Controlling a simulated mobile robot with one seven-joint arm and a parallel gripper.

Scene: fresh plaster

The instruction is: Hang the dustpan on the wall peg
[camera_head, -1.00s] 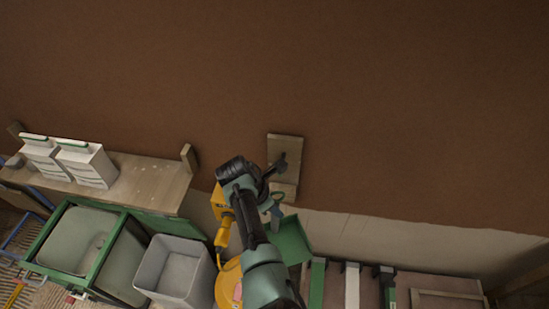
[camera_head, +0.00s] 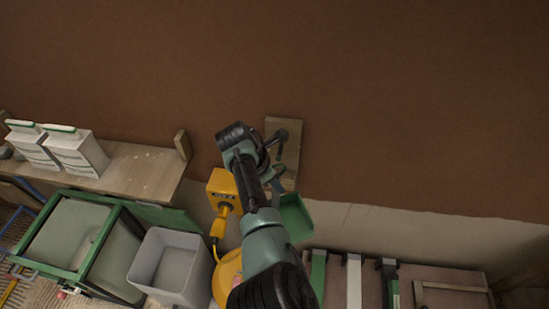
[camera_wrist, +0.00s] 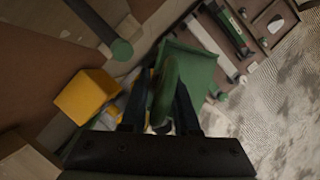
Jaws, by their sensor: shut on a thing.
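The green dustpan (camera_head: 295,219) hangs from my gripper below the wooden wall board; its pan also shows in the wrist view (camera_wrist: 192,62). My gripper (camera_wrist: 160,100) is shut on the dustpan's green handle, which stands between the two dark fingers. In the head view my gripper (camera_head: 275,170) is in front of the board, partly hidden by my wrist. The dark wall peg (camera_head: 282,134) sticks out from the board. In the wrist view the peg's round end (camera_wrist: 122,50) is up and left of the handle, apart from it in the picture.
A yellow box (camera_head: 222,184) is left of my arm. A wooden shelf (camera_head: 140,170) with white containers (camera_head: 75,150) is at the left. A grey bin (camera_head: 168,265) and a green-framed bin (camera_head: 65,235) stand below. Tools (camera_head: 354,280) lie lower right. The wall above is bare.

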